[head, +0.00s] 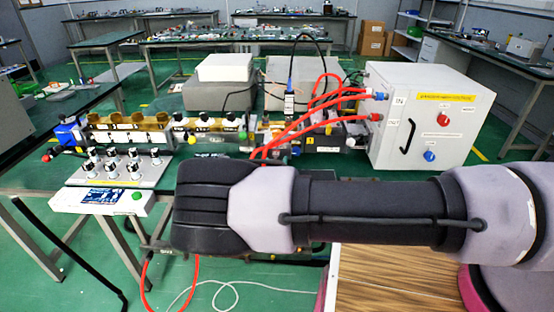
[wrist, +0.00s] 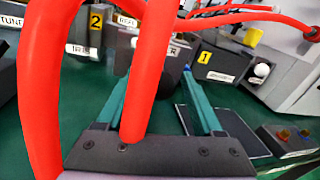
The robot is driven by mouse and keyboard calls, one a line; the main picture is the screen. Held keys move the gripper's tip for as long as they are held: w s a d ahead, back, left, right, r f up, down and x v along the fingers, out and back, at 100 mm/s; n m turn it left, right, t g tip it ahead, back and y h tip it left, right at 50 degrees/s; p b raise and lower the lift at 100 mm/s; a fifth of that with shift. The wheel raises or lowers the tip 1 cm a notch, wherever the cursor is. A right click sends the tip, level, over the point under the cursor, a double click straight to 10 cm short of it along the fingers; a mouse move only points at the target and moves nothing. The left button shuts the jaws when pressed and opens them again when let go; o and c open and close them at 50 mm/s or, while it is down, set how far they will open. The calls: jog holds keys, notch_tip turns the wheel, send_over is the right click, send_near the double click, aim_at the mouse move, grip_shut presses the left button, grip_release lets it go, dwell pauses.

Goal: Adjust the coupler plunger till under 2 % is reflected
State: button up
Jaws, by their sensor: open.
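My gripper (wrist: 157,80) is open, its two green fingers apart and pointing at a dark block with a partly covered label ending in R. A red hose (wrist: 150,70) crosses in front of the fingers and hides part of that block. I cannot tell which part is the coupler plunger. A white round knob (wrist: 262,70) sits right of the fingers, near the yellow 1 tag (wrist: 204,57).
Red hoses (head: 315,108) run to the white generator cabinet (head: 418,115) at the right. A row of brass-coloured parts and white knobs (head: 204,124) lies along the bench. Several knobs stand on a grey plate (head: 118,174). My arm hides much of the front.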

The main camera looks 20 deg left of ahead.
jog(key=s, duration=0.8)
jog(key=shift+d, duration=0.15)
